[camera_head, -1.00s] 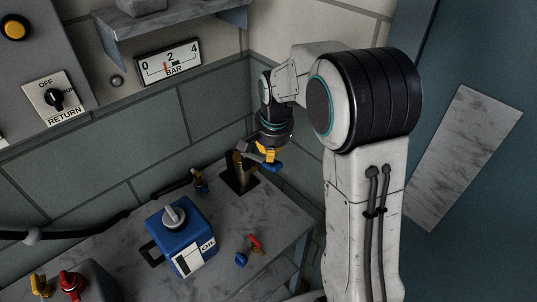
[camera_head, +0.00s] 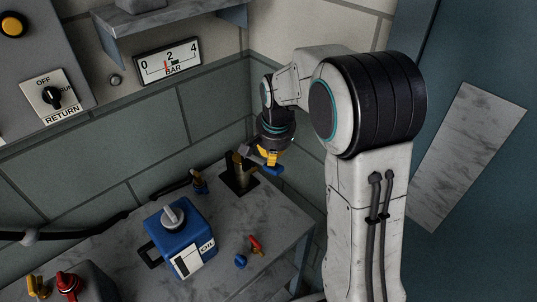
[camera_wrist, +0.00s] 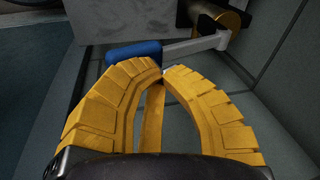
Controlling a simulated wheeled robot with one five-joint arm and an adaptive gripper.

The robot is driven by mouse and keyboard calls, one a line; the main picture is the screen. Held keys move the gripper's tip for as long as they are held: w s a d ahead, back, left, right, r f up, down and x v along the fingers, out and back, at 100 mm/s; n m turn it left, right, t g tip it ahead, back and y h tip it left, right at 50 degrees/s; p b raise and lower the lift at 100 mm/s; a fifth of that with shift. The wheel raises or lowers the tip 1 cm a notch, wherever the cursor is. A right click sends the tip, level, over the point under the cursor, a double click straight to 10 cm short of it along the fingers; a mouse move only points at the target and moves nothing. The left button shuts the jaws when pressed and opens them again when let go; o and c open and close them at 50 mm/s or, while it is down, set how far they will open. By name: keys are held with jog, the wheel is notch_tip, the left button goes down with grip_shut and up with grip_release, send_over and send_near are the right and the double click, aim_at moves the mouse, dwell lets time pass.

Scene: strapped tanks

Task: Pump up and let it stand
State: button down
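My gripper (camera_head: 267,157) hangs at the pump at the right end of the bench. In the wrist view my gripper's yellow fingers (camera_wrist: 162,69) curve together, with tips almost meeting and nothing clearly between them. The pump lever's blue grip (camera_wrist: 134,52) lies right at the tips; it also shows below the fingers in the head view (camera_head: 273,169). Whether they touch is unclear. The lever's grey bar runs to the brass pump body (camera_head: 239,172). The pressure gauge (camera_head: 168,62) on the wall reads 0 to 4 bar, its red pointer left of 2.
A blue oil can (camera_head: 183,240) stands mid-bench. A small red-and-blue valve (camera_head: 256,245) lies to its right. A panel with a rotary switch (camera_head: 53,97) is at the left. A red knob (camera_head: 68,285) is at the lower left. A shelf (camera_head: 175,22) juts out above the gauge.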

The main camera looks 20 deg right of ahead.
jog(key=shift+s+d+f+b, duration=0.2)
jog(key=shift+s+f+b, duration=0.4)
jog(key=shift+f+b, duration=0.4)
dwell(1.0)
jog(key=shift+r, duration=0.2)
dwell(0.4)
jog(key=shift+w+a+r+p, duration=0.1)
jog(key=shift+w+r+p, duration=0.25)
jog(key=shift+r+p, duration=0.3)
jog(key=shift+w+a+r+p, duration=0.2)
jog(key=shift+w+r+p, duration=0.25)
jog(key=shift+r+p, duration=0.25)
jog(key=shift+w+a+r+p, duration=0.15)
jog(key=shift+w+r+p, duration=0.3)
jog(key=shift+r+p, duration=0.15)
jog(key=shift+w+a+r+p, duration=0.2)
jog(key=shift+w+r+p, duration=0.25)
jog(key=shift+r+p, duration=0.25)
jog(key=shift+r, duration=0.1)
jog(key=shift+w+a+r+p, duration=0.15)
jog(key=shift+w+r+p, duration=0.25)
jog(key=shift+r+p, duration=0.3)
jog(key=shift+w+a+r+p, duration=0.2)
jog(key=shift+w+r+p, duration=0.25)
jog(key=shift+r+p, duration=0.3)
jog(key=shift+w+a+r+p, duration=0.15)
jog(key=shift+w+r+p, duration=0.25)
jog(key=shift+r+p, duration=0.3)
